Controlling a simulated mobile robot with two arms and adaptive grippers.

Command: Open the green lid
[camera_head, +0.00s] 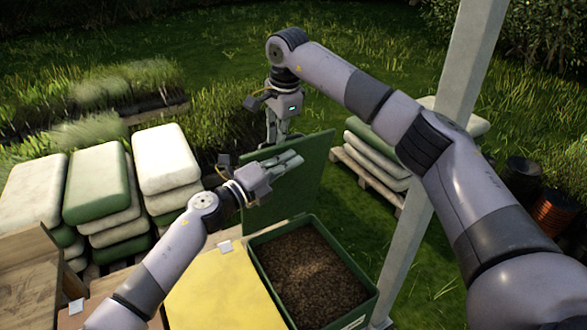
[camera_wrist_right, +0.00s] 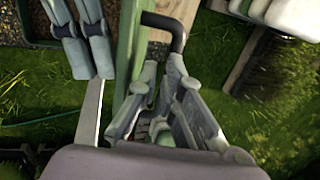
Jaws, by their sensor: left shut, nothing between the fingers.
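The green lid (camera_head: 300,185) stands upright, raised along the back of an open green bin (camera_head: 259,262) filled with brown granules (camera_head: 305,262). In the right wrist view the lid's edge (camera_wrist_right: 130,45) runs up the middle, with a black handle (camera_wrist_right: 163,22) on its right side. My right gripper (camera_head: 274,143) is at the lid's far side; its fingers (camera_wrist_right: 163,68) reach the handle, but whether they close on it is hidden. My left gripper (camera_head: 298,160) is shut and empty, in front of the lid's near face; its fingers (camera_wrist_right: 85,40) also show in the right wrist view.
A yellow lid (camera_head: 215,290) is beside the bin on the left. Stacked sacks (camera_head: 98,185) stand at the left, and more sacks lie on a pallet (camera_head: 372,180) at the right. A grey post (camera_head: 405,255) rises just right of the bin.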

